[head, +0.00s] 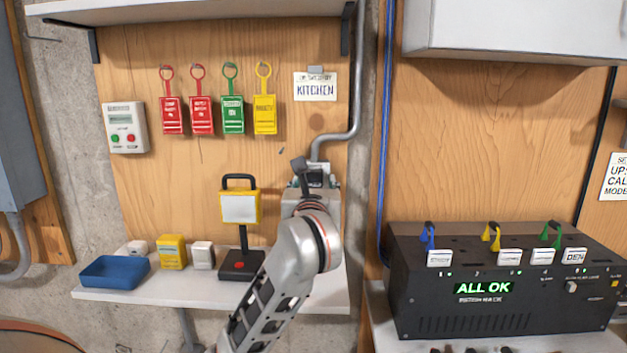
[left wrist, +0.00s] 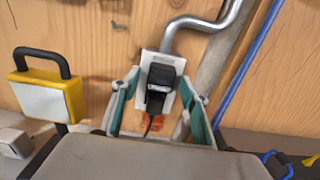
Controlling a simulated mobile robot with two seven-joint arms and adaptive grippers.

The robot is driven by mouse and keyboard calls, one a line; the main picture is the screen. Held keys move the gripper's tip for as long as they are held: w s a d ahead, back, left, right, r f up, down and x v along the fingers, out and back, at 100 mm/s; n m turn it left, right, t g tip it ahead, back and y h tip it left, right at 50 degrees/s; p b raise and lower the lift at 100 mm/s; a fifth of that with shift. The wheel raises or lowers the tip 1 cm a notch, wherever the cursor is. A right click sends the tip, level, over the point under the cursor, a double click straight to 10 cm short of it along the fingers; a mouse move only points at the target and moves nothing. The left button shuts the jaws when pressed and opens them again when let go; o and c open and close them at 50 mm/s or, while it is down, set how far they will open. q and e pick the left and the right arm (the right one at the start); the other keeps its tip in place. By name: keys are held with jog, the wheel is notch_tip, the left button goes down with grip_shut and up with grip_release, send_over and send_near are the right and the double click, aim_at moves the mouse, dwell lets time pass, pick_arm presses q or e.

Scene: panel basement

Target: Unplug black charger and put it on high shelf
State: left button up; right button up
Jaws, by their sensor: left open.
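In the left wrist view a black charger (left wrist: 160,77) sits in a pale wall outlet (left wrist: 150,58) at the end of a grey conduit, with a dark cord hanging down. My left gripper (left wrist: 159,88) is open, its two green-padded fingers on either side of the charger; I cannot tell whether they touch it. In the head view my left gripper (head: 313,185) is in front of the outlet and hides most of the charger. A high white shelf (head: 190,11) on black brackets runs along the top left. My right gripper is not in view.
A lower shelf (head: 180,296) holds a blue tray (head: 115,272), small yellow and white boxes, and a yellow work lamp (head: 240,207) left of my arm. Tags (head: 202,115) hang above. A black rack (head: 500,285) stands at right. A grey conduit (head: 357,80) rises beside the outlet.

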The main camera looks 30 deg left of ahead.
aim_at(314, 183)
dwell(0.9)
pick_arm(q)
grip_shut()
jog(key=shift+d, duration=0.1)
jog(key=shift+s, duration=0.15)
jog(key=shift+p+v, duration=0.85)
jog(key=shift+v, duration=0.55)
jog(key=shift+p+v, duration=0.55)
jog(key=shift+v, duration=0.9)
